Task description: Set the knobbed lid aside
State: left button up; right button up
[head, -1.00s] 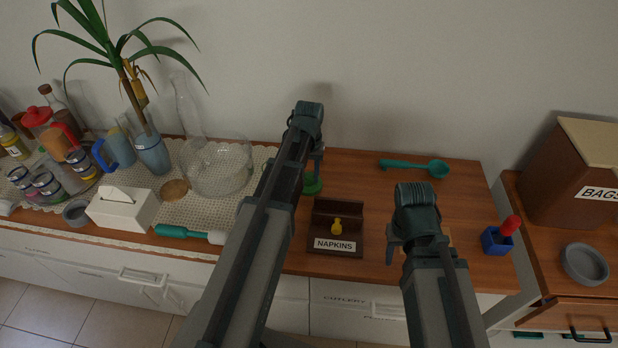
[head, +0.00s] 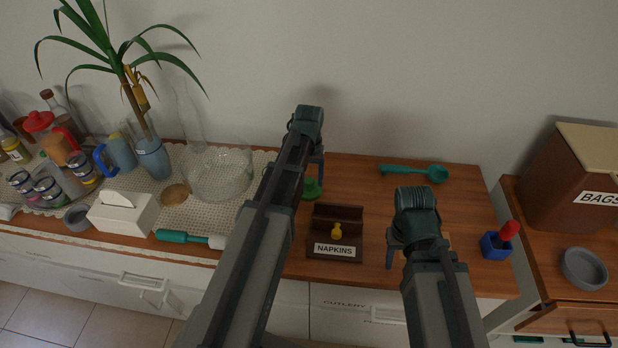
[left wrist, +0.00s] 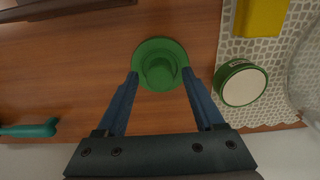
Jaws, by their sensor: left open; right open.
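The green knobbed lid (left wrist: 160,62) lies on the wooden counter, seen from above in the left wrist view. Part of it shows as a green patch in the head view (head: 313,188), mostly hidden behind my left arm. My left gripper (left wrist: 161,74) is open, with one blue finger on each side of the lid's near part; I cannot tell whether they touch it. It also shows in the head view (head: 318,172), above the lid. My right gripper (head: 404,256) is open and apart from the lid, over the counter's front right.
The napkin box (head: 335,250) stands in front of the lid. A teal ladle (head: 415,172) lies at the back. A glass bowl (head: 217,175) and a green-rimmed round container (left wrist: 242,84) are on the patterned mat. A blue holder (head: 496,245) stands right. Counter between lid and ladle is clear.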

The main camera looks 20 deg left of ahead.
aim_at(309, 180)
pick_arm(q)
notch_tip(309, 180, up, 12)
jog(key=p, duration=1.1)
jog(key=s+d+m+y, duration=0.1)
jog(key=s+d+m, duration=0.5)
jog(key=s+d, duration=1.2)
jog(key=shift+d+f, duration=0.2)
jog(key=shift+d, duration=0.05)
